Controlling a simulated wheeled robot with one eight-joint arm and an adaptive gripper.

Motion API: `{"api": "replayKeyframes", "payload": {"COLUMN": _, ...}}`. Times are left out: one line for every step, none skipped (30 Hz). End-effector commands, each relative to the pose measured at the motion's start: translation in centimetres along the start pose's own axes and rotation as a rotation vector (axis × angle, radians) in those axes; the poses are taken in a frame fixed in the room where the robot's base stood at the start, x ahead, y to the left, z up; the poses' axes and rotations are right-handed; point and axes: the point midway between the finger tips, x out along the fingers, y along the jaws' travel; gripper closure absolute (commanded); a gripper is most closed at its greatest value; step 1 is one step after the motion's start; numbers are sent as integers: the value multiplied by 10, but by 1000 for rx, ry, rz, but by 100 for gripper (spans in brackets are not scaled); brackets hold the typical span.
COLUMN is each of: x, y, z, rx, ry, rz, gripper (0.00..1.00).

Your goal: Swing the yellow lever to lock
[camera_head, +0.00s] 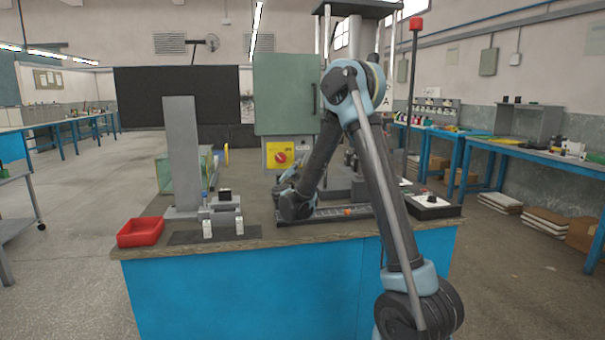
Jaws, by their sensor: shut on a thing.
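My arm reaches over the bench, and its wrist bends down beside the long dark fixture (335,215). My gripper (282,187) is small and partly hidden behind the wrist, low in front of the yellow switch box. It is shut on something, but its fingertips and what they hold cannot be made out. I cannot clearly pick out a yellow lever. A thin upright yellow piece (226,154) stands farther left, beyond the grey upright plate, apart from my gripper.
A red tray (140,232) sits at the bench's left corner. A tall grey plate (182,150) stands behind a dark mat (188,238) with two small white pieces. The green cabinet (286,95) rises behind my wrist. A dark tray (432,207) lies at right.

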Motion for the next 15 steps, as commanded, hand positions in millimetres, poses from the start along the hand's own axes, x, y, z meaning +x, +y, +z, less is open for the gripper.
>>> {"api": "replayKeyframes", "payload": {"x": -1, "y": -4, "z": -1, "rx": 38, "ry": -8, "rz": 18, "gripper": 100}}
{"api": "replayKeyframes", "payload": {"x": -1, "y": -5, "z": -1, "rx": 65, "ry": -13, "rz": 30, "gripper": 100}}
{"api": "replayKeyframes", "payload": {"x": -2, "y": -8, "z": -1, "rx": 98, "ry": -21, "rz": 46, "gripper": 100}}
{"api": "replayKeyframes", "payload": {"x": -2, "y": -9, "z": -2, "rx": 124, "ry": -26, "rz": 57, "gripper": 100}}
{"api": "replayKeyframes", "payload": {"x": -2, "y": -11, "z": -2, "rx": 149, "ry": -31, "rz": 69, "gripper": 100}}
{"api": "replayKeyframes", "payload": {"x": -3, "y": -13, "z": -2, "rx": 183, "ry": -38, "rz": 84, "gripper": 100}}
{"api": "replayKeyframes", "payload": {"x": -3, "y": -14, "z": -2, "rx": 207, "ry": -43, "rz": 96, "gripper": 100}}
{"api": "replayKeyframes", "payload": {"x": -3, "y": -16, "z": -3, "rx": 231, "ry": -49, "rz": 107, "gripper": 100}}
{"api": "replayKeyframes", "payload": {"x": -3, "y": -18, "z": -3, "rx": 263, "ry": -55, "rz": 121, "gripper": 100}}
{"api": "replayKeyframes", "payload": {"x": -3, "y": -19, "z": -3, "rx": 286, "ry": -61, "rz": 132, "gripper": 100}}
{"api": "replayKeyframes", "payload": {"x": -3, "y": -20, "z": -4, "rx": 309, "ry": -65, "rz": 142, "gripper": 100}}
{"api": "replayKeyframes", "payload": {"x": -3, "y": -22, "z": -5, "rx": 338, "ry": -71, "rz": 156, "gripper": 100}}
{"api": "replayKeyframes", "payload": {"x": -3, "y": -23, "z": -5, "rx": 359, "ry": -75, "rz": 166, "gripper": 100}}
{"api": "replayKeyframes", "payload": {"x": -3, "y": -24, "z": -5, "rx": 379, "ry": -80, "rz": 176, "gripper": 100}}
{"api": "replayKeyframes", "payload": {"x": -3, "y": -26, "z": -6, "rx": 405, "ry": -85, "rz": 187, "gripper": 100}}
